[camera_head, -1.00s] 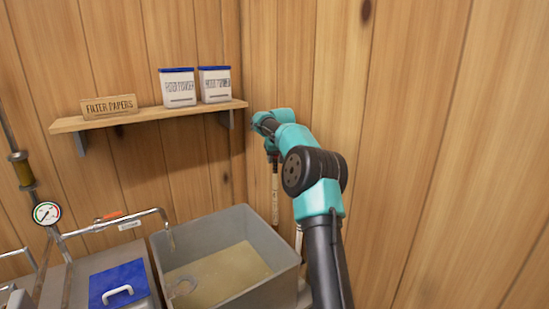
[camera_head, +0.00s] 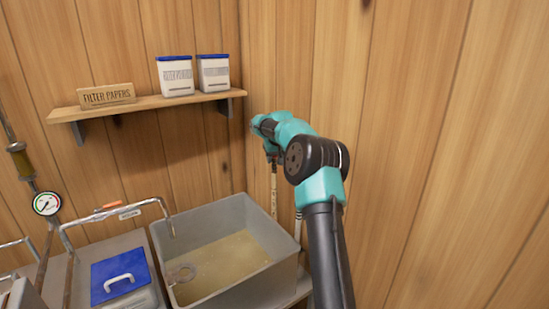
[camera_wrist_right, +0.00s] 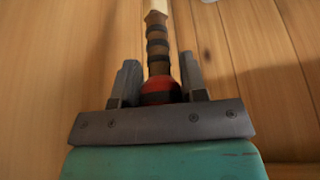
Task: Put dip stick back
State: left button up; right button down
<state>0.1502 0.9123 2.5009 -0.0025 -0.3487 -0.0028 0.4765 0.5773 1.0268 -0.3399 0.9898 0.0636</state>
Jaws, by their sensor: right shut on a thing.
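The dip stick (camera_head: 274,190) hangs roughly upright below my right gripper (camera_head: 272,156), near the wooden wall behind the back right corner of the grey tank. In the right wrist view the dip stick's dark wrapped handle (camera_wrist_right: 158,45) with a red end sits between the two fingers of my right gripper (camera_wrist_right: 158,82), which is shut on it. The stick's pale shaft runs away from the camera toward the top of that view. The stick's lower end is hidden behind the tank rim in the head view. My left gripper is in neither view.
The grey tank (camera_head: 284,262) holds a tan liquid with a ring-shaped thing in it. A blue-topped box (camera_head: 110,272), a metal pipe and a gauge (camera_head: 46,203) stand to its left. Above, a shelf (camera_head: 150,104) bears two white tubs and a wooden sign. Wooden walls close off the back and right.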

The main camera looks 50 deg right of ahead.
jog(key=shift+f, duration=0.1)
send_near(275, 187)
jog(key=shift+w+d+f, duration=0.4)
jog(key=shift+w+f, duration=0.3)
jog(key=shift+f, duration=0.1)
jog(key=shift+w+d+f, duration=0.4)
jog(key=shift+w+f, duration=0.35)
jog(key=shift+w+d+f, duration=0.4)
jog(key=shift+w+f, duration=0.3)
jog(key=shift+f, duration=0.25)
jog(key=shift+f, duration=2.7)
grip_release()
jog(key=shift+r, duration=0.15)
jog(key=shift+v, duration=3.85)
